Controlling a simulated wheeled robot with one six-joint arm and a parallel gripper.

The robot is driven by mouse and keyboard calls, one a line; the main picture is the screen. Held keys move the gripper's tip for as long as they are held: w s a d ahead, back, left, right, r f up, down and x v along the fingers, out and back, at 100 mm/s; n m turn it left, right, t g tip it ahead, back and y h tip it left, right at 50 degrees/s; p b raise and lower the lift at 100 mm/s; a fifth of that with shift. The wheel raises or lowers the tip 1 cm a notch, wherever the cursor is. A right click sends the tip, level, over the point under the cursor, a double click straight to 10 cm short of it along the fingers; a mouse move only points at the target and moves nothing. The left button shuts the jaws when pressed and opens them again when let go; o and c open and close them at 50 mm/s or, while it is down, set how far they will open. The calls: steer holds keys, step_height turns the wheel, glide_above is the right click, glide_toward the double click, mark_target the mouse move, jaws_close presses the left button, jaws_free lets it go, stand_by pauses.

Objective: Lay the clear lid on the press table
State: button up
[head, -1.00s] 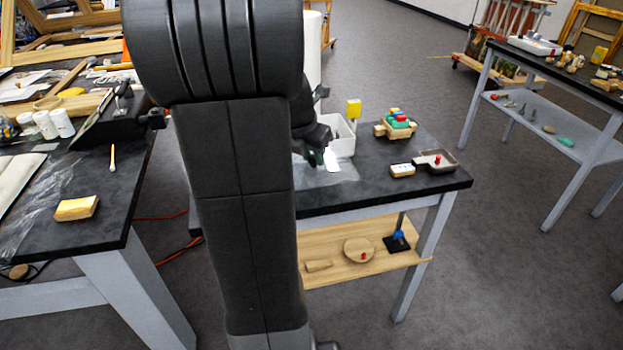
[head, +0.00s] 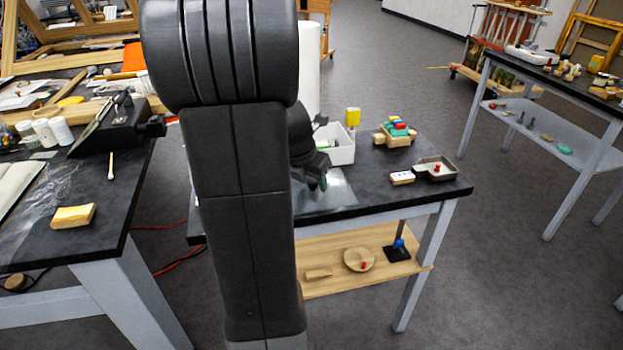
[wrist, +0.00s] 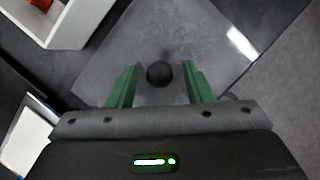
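The clear lid (wrist: 190,35) is a see-through, greyish sheet with a round black knob (wrist: 159,73). It appears to lie flat on the dark table (head: 434,188) near its front edge; in the head view the lid (head: 342,192) is partly hidden behind my arm. My gripper (wrist: 160,80) has two green fingers, one on each side of the knob. A gap shows between each finger and the knob, so the gripper is open around it. In the head view my gripper (head: 318,184) is low over the lid, its fingers partly hidden.
A wooden box with coloured pieces (head: 397,134), a small white block (head: 402,178) and a grey pan (head: 436,170) are at the right. A cluttered table (head: 110,200) is at left.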

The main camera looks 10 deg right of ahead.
steer(key=shift+r, duration=0.25)
steer(key=p+v, duration=0.2)
steer(key=v, duration=1)
steer(key=shift+f, duration=0.1)
